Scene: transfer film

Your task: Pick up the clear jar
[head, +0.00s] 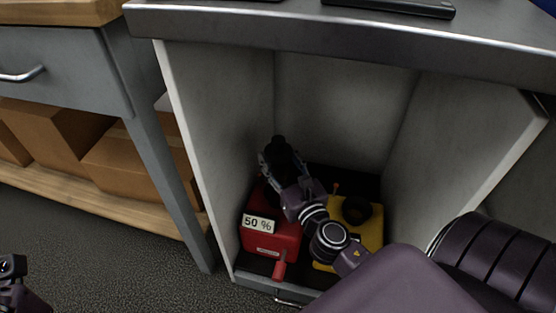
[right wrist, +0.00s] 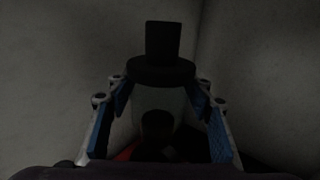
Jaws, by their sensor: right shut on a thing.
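The clear jar (right wrist: 152,102) stands upright in the right wrist view, with a black lid (right wrist: 160,70) and a tall black knob. My right gripper (right wrist: 160,92) has its blue-padded fingers on both sides of the jar, shut on it. In the head view my right gripper (head: 283,165) reaches deep into the cabinet, above a red box. There the jar is mostly hidden behind the gripper, and only a dark top shows. My left gripper (head: 12,268) shows only in part at the lower left edge, and its jaws cannot be judged.
The red box (head: 270,236) with a "50 %" label and a yellow box (head: 372,232) stand on the cabinet floor. Pale cabinet walls (head: 205,130) close in on both sides. A grey counter (head: 330,52) overhangs the opening. Cardboard boxes (head: 50,135) sit on a shelf at left.

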